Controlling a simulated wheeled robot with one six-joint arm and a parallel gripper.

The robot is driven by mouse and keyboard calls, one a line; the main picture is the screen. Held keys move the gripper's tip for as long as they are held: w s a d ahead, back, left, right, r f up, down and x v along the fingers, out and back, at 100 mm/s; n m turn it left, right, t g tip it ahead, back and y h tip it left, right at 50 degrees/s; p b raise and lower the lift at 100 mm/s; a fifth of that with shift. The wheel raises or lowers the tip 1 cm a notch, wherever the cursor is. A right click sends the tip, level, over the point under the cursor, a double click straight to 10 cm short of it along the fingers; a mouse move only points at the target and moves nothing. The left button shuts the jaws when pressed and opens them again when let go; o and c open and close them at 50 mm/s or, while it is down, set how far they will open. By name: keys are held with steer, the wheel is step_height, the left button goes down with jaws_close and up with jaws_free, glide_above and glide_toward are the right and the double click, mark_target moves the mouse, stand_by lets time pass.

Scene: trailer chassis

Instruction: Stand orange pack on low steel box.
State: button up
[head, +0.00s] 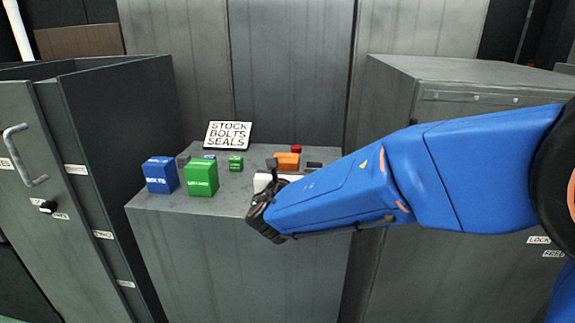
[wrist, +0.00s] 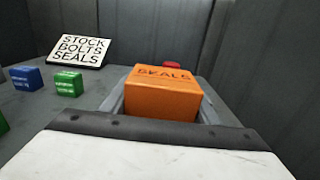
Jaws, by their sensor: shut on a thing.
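The orange pack (head: 288,160), marked SEALS, shows over the right part of a low grey steel box (head: 240,245). In the wrist view the orange pack (wrist: 162,100) sits upright between the grey fingers. My gripper (head: 283,168) is shut on it; it also fills the lower wrist view (wrist: 165,108). The pack's underside is hidden by the gripper, so I cannot tell whether it touches the steel top.
A blue pack (head: 161,175) and a green pack (head: 201,178) stand at the front left, with smaller blue and green (head: 236,163) ones behind. A sign (head: 228,135) and a small red block (head: 296,149) are at the back. Taller grey cabinets (head: 470,75) flank both sides.

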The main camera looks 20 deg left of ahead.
steer(key=shift+f, duration=0.35)
steer(key=shift+s+a+f, duration=0.1)
steer(key=o, duration=1.3)
steer(key=v, duration=1.2)
